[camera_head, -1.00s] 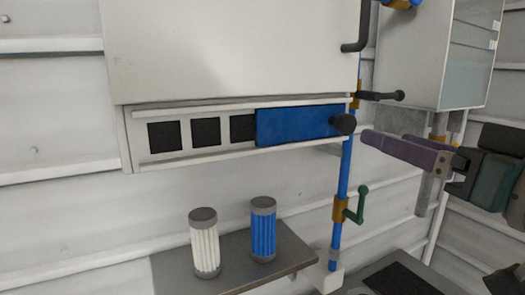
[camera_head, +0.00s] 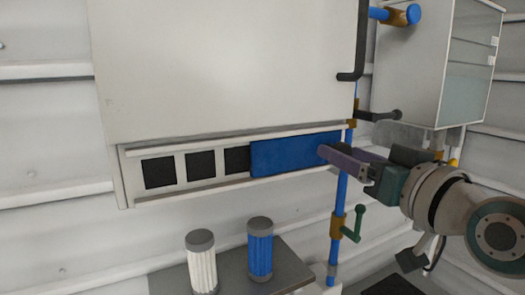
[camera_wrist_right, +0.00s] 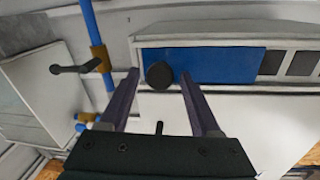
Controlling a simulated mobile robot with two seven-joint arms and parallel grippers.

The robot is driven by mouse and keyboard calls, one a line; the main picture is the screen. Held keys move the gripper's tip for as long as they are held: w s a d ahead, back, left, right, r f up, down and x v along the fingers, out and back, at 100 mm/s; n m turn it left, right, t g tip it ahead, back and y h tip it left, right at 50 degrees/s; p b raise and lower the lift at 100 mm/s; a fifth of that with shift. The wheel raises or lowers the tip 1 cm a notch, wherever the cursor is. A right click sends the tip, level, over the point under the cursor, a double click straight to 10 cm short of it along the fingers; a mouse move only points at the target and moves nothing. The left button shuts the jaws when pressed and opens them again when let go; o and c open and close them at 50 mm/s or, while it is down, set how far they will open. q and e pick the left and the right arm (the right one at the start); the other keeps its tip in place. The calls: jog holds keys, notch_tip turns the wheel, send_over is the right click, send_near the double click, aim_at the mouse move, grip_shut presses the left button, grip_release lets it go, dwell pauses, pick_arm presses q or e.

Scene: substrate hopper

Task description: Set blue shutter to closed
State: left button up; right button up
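The blue shutter (camera_head: 290,155) is a flat blue panel in the slotted rail under the large pale hopper. It sits at the rail's right end, with dark openings (camera_head: 200,165) uncovered to its left. My right gripper (camera_head: 323,151) is at the shutter's right end, and its fingers hide the knob in the head view. In the right wrist view, the open fingers (camera_wrist_right: 158,73) stand on either side of the round black knob (camera_wrist_right: 159,75), with a gap visible on each side. The shutter also shows there (camera_wrist_right: 225,65). My left gripper is not in view.
A blue vertical pipe (camera_head: 337,210) with a green-handled valve (camera_head: 352,224) runs just below my right gripper. A black handle (camera_head: 377,115) sticks out above it. A white ribbed cylinder (camera_head: 201,265) and a blue one (camera_head: 260,250) stand on a grey shelf below the rail.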

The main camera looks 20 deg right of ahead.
grip_shut()
dwell(1.2)
